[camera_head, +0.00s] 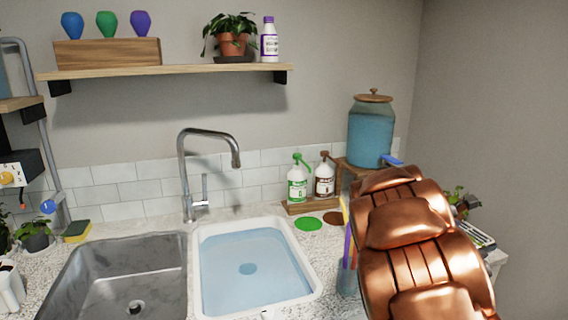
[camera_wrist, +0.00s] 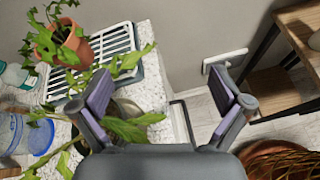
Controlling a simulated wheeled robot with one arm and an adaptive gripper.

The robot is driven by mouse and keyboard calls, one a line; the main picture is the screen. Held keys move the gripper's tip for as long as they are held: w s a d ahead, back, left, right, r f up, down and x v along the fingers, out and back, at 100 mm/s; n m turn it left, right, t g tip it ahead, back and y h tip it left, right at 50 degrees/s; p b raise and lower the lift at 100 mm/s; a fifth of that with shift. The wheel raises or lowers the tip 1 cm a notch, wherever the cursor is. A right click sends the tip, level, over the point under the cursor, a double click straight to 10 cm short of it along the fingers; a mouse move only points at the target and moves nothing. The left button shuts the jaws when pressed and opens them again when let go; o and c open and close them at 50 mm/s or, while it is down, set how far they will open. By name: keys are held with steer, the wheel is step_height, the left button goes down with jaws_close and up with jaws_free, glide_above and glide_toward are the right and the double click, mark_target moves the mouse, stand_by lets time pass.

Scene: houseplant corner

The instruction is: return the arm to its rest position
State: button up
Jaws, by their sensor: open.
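My gripper (camera_wrist: 163,98) shows in the wrist view with its two fingers spread wide and nothing between them. It is over the end of the counter, with the counter edge and the floor beneath. My copper-coloured arm (camera_head: 415,235) fills the right of the head view and hides part of the counter. The gripper itself cannot be made out in the head view. Green leaves (camera_wrist: 125,128) show close to the left finger in the wrist view; whether they touch it I cannot tell.
A terracotta-potted plant (camera_wrist: 65,42) stands by a white slatted rack (camera_wrist: 105,58) on the counter. A blue jar (camera_wrist: 35,136) is at lower left. A wooden shelf unit (camera_wrist: 285,75) and wicker basket (camera_wrist: 282,160) stand right. A water-filled basin (camera_head: 210,290) is left of my arm.

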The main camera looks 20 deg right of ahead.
steer(key=s+a+f+m+y+p, duration=0.1)
steer(key=s+a+m+y, duration=0.3)
steer(key=s+a, duration=0.5)
steer(key=s+a+f+m+g+y+p, duration=0.1)
steer(key=s+a+m+y+p, duration=0.2)
steer(key=a, duration=1.6)
steer(key=s+a+m+y+p, duration=0.2)
steer(key=s+a+m+y, duration=0.3)
steer(key=s+a, duration=0.9)
steer(key=m, duration=0.3)
steer(key=shift+s+a+f+g+y, duration=0.2)
steer(key=shift+s+f+g+y, duration=0.1)
steer(key=shift+f+y, duration=0.1)
